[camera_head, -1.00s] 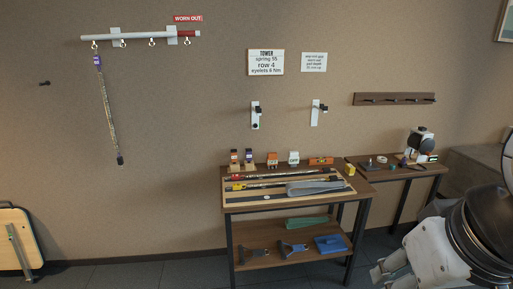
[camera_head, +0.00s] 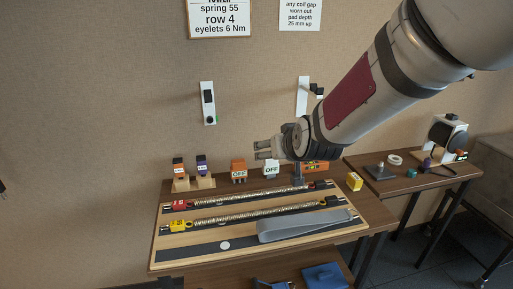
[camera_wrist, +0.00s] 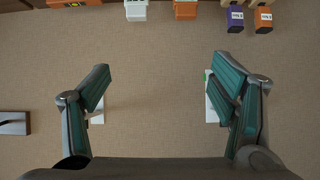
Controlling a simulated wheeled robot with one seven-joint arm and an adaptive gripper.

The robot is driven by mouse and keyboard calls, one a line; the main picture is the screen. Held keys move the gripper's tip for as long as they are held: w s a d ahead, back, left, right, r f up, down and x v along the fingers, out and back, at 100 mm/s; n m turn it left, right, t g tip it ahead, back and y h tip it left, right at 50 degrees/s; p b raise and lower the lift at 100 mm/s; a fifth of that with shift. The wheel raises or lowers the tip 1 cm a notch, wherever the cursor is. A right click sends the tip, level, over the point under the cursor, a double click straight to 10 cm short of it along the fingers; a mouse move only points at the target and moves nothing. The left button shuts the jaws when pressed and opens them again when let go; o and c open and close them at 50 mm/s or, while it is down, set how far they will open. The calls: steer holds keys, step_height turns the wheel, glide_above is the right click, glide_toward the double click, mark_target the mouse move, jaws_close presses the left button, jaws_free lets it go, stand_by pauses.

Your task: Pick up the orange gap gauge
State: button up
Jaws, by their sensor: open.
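A low orange block (camera_head: 318,167), probably the gap gauge, lies at the back right of the bench, partly hidden by my arm. It also seems to show as an orange bar (camera_wrist: 75,2) cut by the top edge of the wrist view. My gripper (camera_head: 261,149) is open and empty, with its fingers pointing left, above the back of the bench and left of the orange block. In the wrist view the two fingers (camera_wrist: 160,80) are spread wide with only wall between them.
An orange block marked OFF (camera_head: 238,171) and a white one (camera_head: 271,168) stand left of the low orange block. Springs with red and yellow ends (camera_head: 180,226) and a grey strap (camera_head: 305,225) lie on the board in front. A yellow block (camera_head: 354,181) is to the right.

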steer(key=w+a+f+t+b, duration=0.1)
steer(key=w+a+f+b, duration=0.1)
steer(key=w+a+f, duration=0.5)
steer(key=t+b, duration=0.2)
glide_toward(239, 167)
steer(key=shift+s+d+r+y, duration=0.1)
steer(key=shift+s+d+y, duration=0.15)
steer(key=shift+s, duration=0.25)
steer(key=shift+s+d+r+y, duration=0.15)
steer(key=shift+s+d, duration=0.1)
steer(key=shift+s, duration=0.3)
steer(key=shift+w+a+f, duration=0.15)
steer(key=shift+w+f, duration=0.1)
steer(key=shift+f, duration=0.05)
steer(key=b+x, duration=0.1)
steer(key=x, duration=0.6)
steer(key=shift+r+b+x, duration=0.15)
steer(key=shift+b+x, duration=0.05)
steer(key=shift+x, duration=1.35)
steer(key=shift+r+b+x, duration=0.1)
steer(key=shift+b+x, duration=0.1)
steer(key=shift+x, duration=1.35)
steer(key=shift+w, duration=0.15)
steer(key=shift+c, duration=0.3)
steer(key=c, duration=1.3)
